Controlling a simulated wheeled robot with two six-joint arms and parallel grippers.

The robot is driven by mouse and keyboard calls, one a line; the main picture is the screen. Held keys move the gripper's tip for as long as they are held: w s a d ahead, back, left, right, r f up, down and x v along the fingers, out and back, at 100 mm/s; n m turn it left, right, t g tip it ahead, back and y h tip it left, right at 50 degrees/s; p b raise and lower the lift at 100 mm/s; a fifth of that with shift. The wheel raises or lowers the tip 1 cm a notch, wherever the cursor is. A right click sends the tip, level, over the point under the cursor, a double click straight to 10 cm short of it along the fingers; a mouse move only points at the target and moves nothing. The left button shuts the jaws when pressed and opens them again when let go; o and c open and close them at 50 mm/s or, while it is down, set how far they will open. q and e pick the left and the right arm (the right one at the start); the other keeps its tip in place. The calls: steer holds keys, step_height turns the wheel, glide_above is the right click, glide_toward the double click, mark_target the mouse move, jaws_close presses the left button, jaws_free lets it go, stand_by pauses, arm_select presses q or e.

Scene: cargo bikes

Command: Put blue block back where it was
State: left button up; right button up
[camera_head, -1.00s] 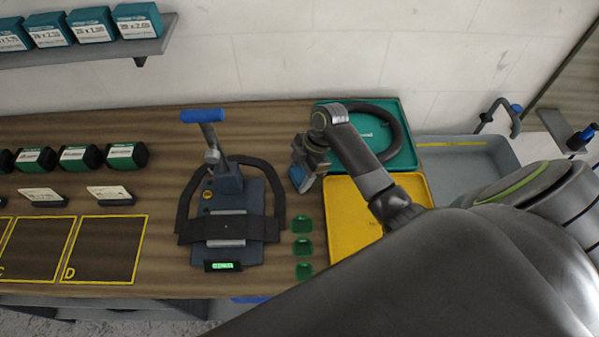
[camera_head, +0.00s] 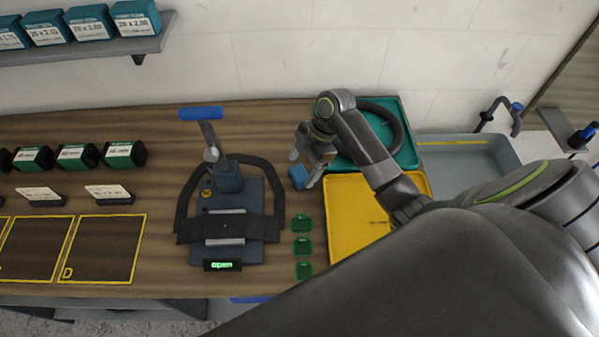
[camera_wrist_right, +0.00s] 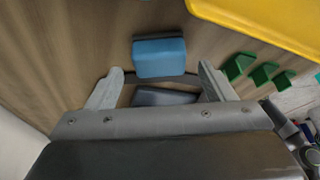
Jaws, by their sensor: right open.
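The blue block (camera_head: 299,176) is on the wooden bench, left of the yellow tray and below the teal tray's left edge. In the right wrist view the blue block (camera_wrist_right: 160,57) lies just beyond my fingertips, with a darker top edge. My right gripper (camera_head: 305,166) is open over the block's upper side; its fingers are spread in the wrist view (camera_wrist_right: 161,75). A dark bar and a dark grey-blue piece (camera_wrist_right: 165,97) show between the fingers; I cannot tell what they are. My left gripper is not in view.
A clamp fixture (camera_head: 227,220) with a blue-handled lever stands left of the block, its display reading OPEN. Several green pieces (camera_head: 302,246) lie beside the yellow tray (camera_head: 350,215). The teal tray (camera_head: 405,150) holds a black ring. Outlined squares (camera_head: 102,250) at left are empty.

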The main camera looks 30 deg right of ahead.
steer(key=b+v, duration=0.1)
steer(key=v, duration=0.8)
steer(key=shift+f, duration=0.1)
